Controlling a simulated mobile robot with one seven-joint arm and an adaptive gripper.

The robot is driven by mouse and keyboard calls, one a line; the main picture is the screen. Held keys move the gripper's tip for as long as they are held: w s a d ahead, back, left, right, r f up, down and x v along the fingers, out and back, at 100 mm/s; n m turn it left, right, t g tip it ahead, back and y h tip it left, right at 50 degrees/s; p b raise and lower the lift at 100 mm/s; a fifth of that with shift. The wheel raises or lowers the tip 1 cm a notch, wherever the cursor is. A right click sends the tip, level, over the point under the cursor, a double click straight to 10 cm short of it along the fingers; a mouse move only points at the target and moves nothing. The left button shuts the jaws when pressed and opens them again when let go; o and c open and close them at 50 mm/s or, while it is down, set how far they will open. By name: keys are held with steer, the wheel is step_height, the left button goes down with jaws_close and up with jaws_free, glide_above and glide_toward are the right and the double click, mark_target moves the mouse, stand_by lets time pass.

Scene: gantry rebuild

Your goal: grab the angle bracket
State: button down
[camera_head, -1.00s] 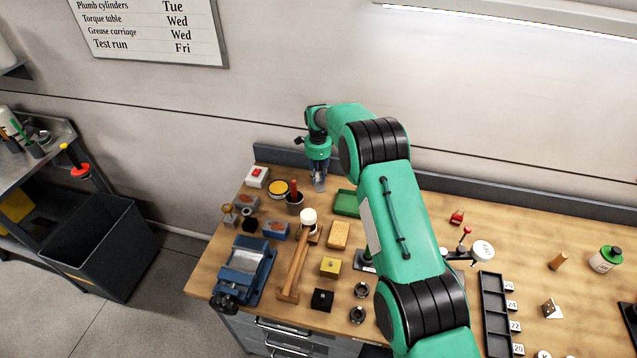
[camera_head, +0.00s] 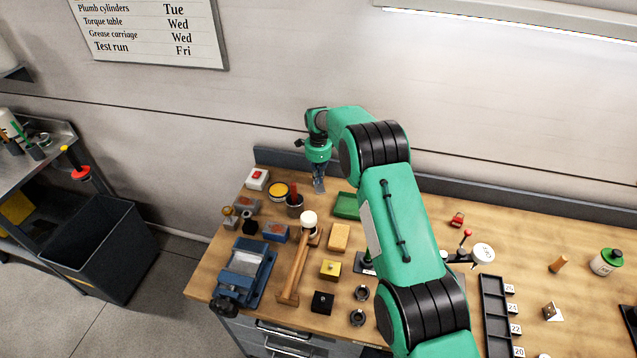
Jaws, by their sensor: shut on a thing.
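My gripper (camera_head: 319,178) is at the back left of the wooden bench, between the yellow-lidded tin and the green tray. It points down and is shut on a small grey metal piece (camera_head: 319,186), which looks like the angle bracket. The piece is small and partly covered by the fingers, so its full shape is hidden. I cannot tell whether it touches the bench top.
Close by are a dark cup (camera_head: 295,206), a yellow-lidded tin (camera_head: 278,191), a green tray (camera_head: 346,206) and a mallet (camera_head: 297,262). A blue vise (camera_head: 244,271) stands at front left. A small angled piece (camera_head: 552,311) with dark holes lies far right.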

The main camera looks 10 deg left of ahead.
steer(key=shift+r, duration=0.1)
steer(key=shift+r, duration=1.75)
steer(key=shift+s+d, duration=0.1)
steer(key=shift+s, duration=0.15)
steer(key=s+d, duration=0.2)
steer(key=s, duration=0.2)
steer(key=s+d+r, duration=0.1)
steer(key=s+d, duration=0.1)
steer(key=s, duration=0.3)
steer(key=s+d, duration=0.2)
steer(key=s, duration=0.3)
steer(key=shift+d+r, duration=0.15)
steer(key=shift+d, duration=0.25)
